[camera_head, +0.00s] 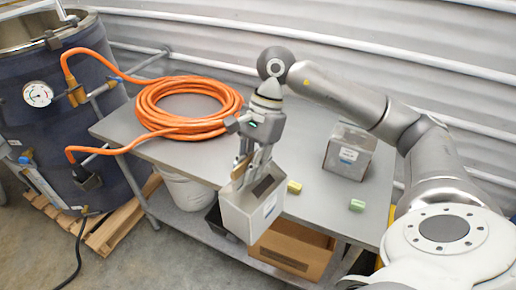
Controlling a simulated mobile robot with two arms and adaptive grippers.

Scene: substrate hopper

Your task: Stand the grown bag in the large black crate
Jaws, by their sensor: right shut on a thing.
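My right gripper (251,174) points down and is shut on the top of a pale, block-shaped bag (243,219). The bag has a small label and a dark patch on its top. It hangs upright in front of the table's front edge. A second, greyer bag (349,152) with a label stands on the tabletop at the right. A black container (214,220), perhaps the black crate, shows low behind the held bag, which hides most of it. My left gripper is not in view.
The metal table (315,132) carries a coiled orange hose (188,133), a yellow piece (294,187) and a green piece (357,205). Below are a cardboard box (290,249) and a white bucket (188,191). A dark drum (50,110) with a gauge stands on a pallet at left.

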